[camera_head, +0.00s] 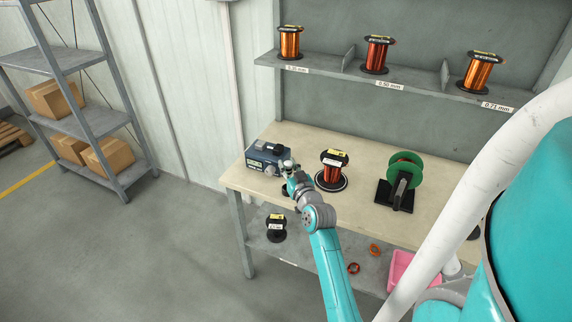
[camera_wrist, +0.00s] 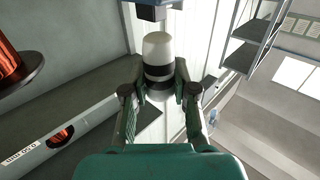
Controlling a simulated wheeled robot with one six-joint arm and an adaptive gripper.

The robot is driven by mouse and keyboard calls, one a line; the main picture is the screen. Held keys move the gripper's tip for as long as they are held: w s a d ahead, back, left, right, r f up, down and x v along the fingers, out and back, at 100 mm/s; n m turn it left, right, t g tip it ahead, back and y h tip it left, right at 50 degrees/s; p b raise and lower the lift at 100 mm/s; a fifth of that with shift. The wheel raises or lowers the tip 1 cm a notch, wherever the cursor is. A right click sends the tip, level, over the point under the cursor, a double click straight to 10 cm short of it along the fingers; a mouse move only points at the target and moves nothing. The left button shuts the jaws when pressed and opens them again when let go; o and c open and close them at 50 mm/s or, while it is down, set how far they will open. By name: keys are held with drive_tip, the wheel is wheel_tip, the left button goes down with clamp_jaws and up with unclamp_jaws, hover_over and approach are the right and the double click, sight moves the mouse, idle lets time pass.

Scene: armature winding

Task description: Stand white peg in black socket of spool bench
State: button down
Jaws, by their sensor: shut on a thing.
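A white peg (camera_wrist: 157,48) with dark bands is held between the two fingers of my gripper (camera_wrist: 160,82) in the wrist view. My gripper is shut on its dark lower part, and the white end points away from my palm. In the head view my gripper (camera_head: 288,172) is over the left part of the spool bench (camera_head: 350,208), close in front of a blue-grey device (camera_head: 268,160). The peg is too small to make out clearly there. I cannot pick out the black socket with certainty; my arm hides part of the bench around my gripper.
A copper spool (camera_head: 333,168) stands on a round base to the right of my gripper. A green spool on a black stand (camera_head: 397,190) is further right. Several wire spools stand on the upper shelf (camera_head: 420,84). A black spool (camera_head: 276,228) and a pink bin (camera_head: 402,268) are below.

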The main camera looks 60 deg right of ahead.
drive_tip(key=shift+a+f, duration=0.1)
drive_tip(key=shift+f, duration=1.7)
drive_tip(key=shift+f, duration=1.55)
idle(0.7)
drive_tip(key=c, duration=0.8)
unclamp_jaws()
drive_tip(key=shift+c, duration=0.2)
drive_tip(key=shift+s, duration=0.1)
drive_tip(key=v, duration=1.1)
drive_tip(key=shift+s+a, duration=0.25)
drive_tip(key=shift+s, duration=0.05)
